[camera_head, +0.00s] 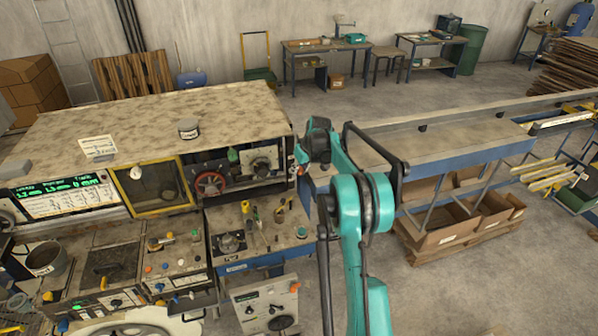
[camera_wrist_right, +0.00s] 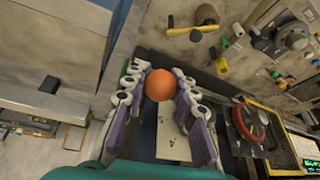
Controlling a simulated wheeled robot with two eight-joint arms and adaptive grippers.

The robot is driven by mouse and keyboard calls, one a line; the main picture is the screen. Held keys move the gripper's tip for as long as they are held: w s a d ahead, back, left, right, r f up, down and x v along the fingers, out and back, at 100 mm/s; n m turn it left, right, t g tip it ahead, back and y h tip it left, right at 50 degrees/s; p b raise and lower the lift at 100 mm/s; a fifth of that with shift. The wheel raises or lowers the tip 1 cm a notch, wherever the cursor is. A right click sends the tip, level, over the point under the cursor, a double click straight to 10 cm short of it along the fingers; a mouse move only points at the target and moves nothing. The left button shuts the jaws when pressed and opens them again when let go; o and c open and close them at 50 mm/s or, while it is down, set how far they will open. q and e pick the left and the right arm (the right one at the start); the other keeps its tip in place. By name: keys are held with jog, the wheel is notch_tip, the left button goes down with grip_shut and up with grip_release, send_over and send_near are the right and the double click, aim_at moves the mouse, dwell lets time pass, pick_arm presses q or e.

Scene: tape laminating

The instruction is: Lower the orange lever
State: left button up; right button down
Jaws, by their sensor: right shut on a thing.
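The orange lever's round knob (camera_wrist_right: 159,86) shows in the right wrist view between the two fingers of my right gripper (camera_wrist_right: 160,74). The fingers are closed on it from both sides. The rest of the lever is mostly hidden, so its angle cannot be told. In the head view my teal right arm reaches to the right end of the machine (camera_head: 190,115). My right gripper (camera_head: 300,156) is small and partly hidden there, and the knob cannot be made out. My left gripper is not in view.
A red handwheel (camera_head: 210,184) sits in the machine's open bay, beside a yellow-framed window (camera_head: 158,188). A bench with tools (camera_head: 262,232) lies in front. A long table (camera_head: 440,143) extends to the right, with cardboard boxes (camera_head: 447,215) below.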

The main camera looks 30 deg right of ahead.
notch_tip(320, 180, down, 11)
jog(key=s+t+h+b, duration=0.1)
jog(key=t+b, duration=0.8)
jog(key=b, duration=1.2)
jog(key=shift+s+a+n+h, duration=0.3)
jog(key=shift+s+n+h, duration=0.1)
jog(key=shift+s, duration=0.2)
jog(key=c, duration=1.2)
grip_release()
